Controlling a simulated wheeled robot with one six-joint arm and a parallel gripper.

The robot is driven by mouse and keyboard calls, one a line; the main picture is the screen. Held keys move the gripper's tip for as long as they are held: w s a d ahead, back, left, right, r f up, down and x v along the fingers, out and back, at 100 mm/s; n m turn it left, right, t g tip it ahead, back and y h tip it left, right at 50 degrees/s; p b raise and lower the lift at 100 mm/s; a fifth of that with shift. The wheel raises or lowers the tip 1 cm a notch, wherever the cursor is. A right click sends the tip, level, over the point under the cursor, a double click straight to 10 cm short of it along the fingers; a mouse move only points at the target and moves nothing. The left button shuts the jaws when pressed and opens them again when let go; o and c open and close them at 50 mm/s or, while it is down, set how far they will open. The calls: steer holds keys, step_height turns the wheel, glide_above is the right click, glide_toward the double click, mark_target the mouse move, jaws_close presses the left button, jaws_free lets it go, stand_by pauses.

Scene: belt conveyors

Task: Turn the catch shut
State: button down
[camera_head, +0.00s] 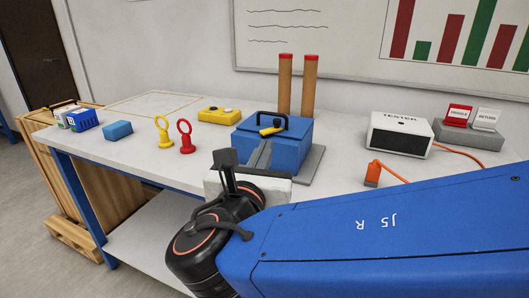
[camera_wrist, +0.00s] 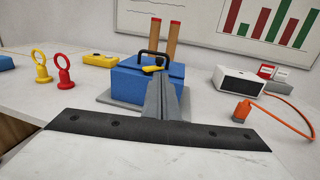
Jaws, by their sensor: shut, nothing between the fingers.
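The blue box (camera_head: 288,147) stands on a grey plate on the table, with a black carrying handle (camera_head: 287,115). The yellow catch (camera_head: 270,130) is on its top, near the handle; it also shows in the wrist view (camera_wrist: 153,69), just behind the fingertips. I cannot tell from its small size exactly how far it is turned. My gripper (camera_head: 262,153) is in front of the box, its grey fingers together and empty, pointing towards the box. In the wrist view the fingers (camera_wrist: 168,98) cover part of the box front. I see no clear contact with the catch.
Two tall brown posts (camera_head: 298,85) with red tops stand behind the box. Red (camera_head: 186,137) and yellow (camera_head: 163,133) ring-topped pieces and a yellow button box (camera_head: 219,116) are left. The white tester (camera_head: 400,133) and an orange plug (camera_head: 373,174) with cable are right.

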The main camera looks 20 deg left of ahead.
mark_target(276, 123)
steer(key=w, duration=0.7)
steer(key=w+a, duration=0.1)
steer(key=w, duration=0.3)
steer(key=shift+a, duration=0.1)
steer(key=shift+w, duration=0.1)
